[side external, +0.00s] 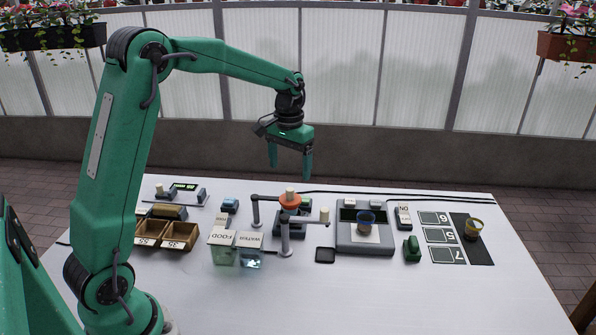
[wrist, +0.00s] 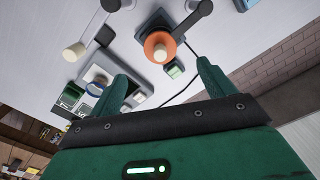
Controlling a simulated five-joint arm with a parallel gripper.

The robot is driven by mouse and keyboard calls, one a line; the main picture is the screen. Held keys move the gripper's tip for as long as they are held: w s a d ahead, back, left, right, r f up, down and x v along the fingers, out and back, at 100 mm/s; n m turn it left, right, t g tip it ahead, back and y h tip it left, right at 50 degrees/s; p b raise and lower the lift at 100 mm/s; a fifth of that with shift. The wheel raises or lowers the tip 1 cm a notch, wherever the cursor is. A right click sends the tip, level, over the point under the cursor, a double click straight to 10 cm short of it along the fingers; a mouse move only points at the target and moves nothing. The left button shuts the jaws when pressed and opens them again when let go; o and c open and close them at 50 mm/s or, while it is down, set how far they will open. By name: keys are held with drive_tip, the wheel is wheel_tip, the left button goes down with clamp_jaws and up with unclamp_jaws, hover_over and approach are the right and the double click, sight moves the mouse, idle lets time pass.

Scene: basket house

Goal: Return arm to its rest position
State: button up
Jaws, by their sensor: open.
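My arm is green and reaches over the white table (side external: 400,300) from the left in the side external view. My gripper (side external: 289,165) hangs in the air above the back of the table. Its two fingers point down and stand apart, with nothing between them. In the wrist view the fingers of my gripper (wrist: 165,85) are also spread and empty, and the table shows beyond them.
An orange round piece (side external: 290,200) stands mid-table between grey posts with lever arms. The front table is clear.

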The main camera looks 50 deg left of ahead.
drive_tip(key=shift+s+d+r, duration=0.2)
drive_tip(key=shift+s+r, duration=0.05)
drive_tip(key=shift+r, duration=0.15)
drive_tip(key=s+d+r+m+t, duration=0.1)
drive_tip(key=s+d+r, duration=0.2)
drive_tip(key=s+r, duration=0.15)
drive_tip(key=s+d+r+t, duration=0.2)
drive_tip(key=s+d+r, duration=0.1)
drive_tip(key=s, duration=0.3)
drive_tip(key=s+d+f+m+t, duration=0.1)
drive_tip(key=s+d, duration=0.3)
drive_tip(key=s, duration=0.9)
drive_tip(key=shift+d+m+t, duration=0.25)
drive_tip(key=shift+m+t, duration=0.25)
drive_tip(key=shift+t, duration=0.3)
